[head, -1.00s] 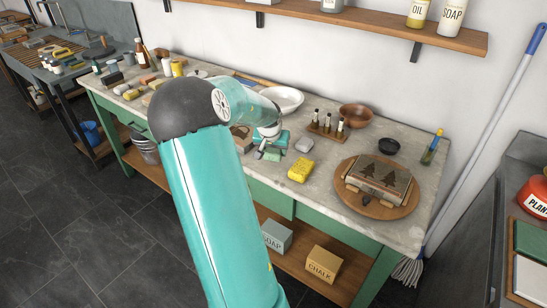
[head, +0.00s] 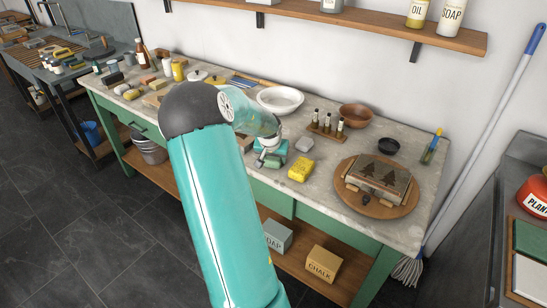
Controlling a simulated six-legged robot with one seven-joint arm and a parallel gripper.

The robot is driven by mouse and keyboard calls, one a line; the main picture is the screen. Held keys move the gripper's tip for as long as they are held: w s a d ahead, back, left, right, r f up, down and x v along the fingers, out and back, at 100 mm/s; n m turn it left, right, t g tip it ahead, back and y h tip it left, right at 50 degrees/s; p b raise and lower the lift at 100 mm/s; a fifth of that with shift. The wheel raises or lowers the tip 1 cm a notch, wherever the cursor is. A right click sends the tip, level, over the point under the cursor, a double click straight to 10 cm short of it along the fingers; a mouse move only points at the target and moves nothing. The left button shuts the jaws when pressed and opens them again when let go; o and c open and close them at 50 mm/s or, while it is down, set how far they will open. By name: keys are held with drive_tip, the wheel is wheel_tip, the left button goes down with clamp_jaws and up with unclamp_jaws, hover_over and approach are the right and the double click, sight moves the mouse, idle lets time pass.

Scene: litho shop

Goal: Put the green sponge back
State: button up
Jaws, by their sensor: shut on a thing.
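My gripper (head: 265,160) is over the front part of the stone-topped bench (head: 330,170), right of the bench's middle. It is shut on the green sponge (head: 274,162), a small green block showing just below the fingers. The wrist hides part of the sponge, and I cannot tell whether it touches the bench top.
A yellow sponge (head: 300,169) and a grey block (head: 304,145) lie to the right. Behind are a white bowl (head: 280,99), a bottle rack (head: 326,129) and a wooden bowl (head: 356,115). A round board (head: 400,211) carries a printed block.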

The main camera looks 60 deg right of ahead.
drive_tip(key=o, duration=0.9)
drive_tip(key=shift+s+a+f, duration=0.1)
drive_tip(key=shift+a+f, duration=0.1)
drive_tip(key=shift+f, duration=0.35)
drive_tip(key=shift+s, duration=0.1)
drive_tip(key=shift+s+d, duration=0.1)
drive_tip(key=shift+d+r, duration=0.1)
drive_tip(key=shift+r, duration=0.05)
drive_tip(key=shift+w+v, duration=0.2)
drive_tip(key=shift+v, duration=3)
drive_tip(key=shift+w+v, duration=0.2)
drive_tip(key=shift+v, duration=3.05)
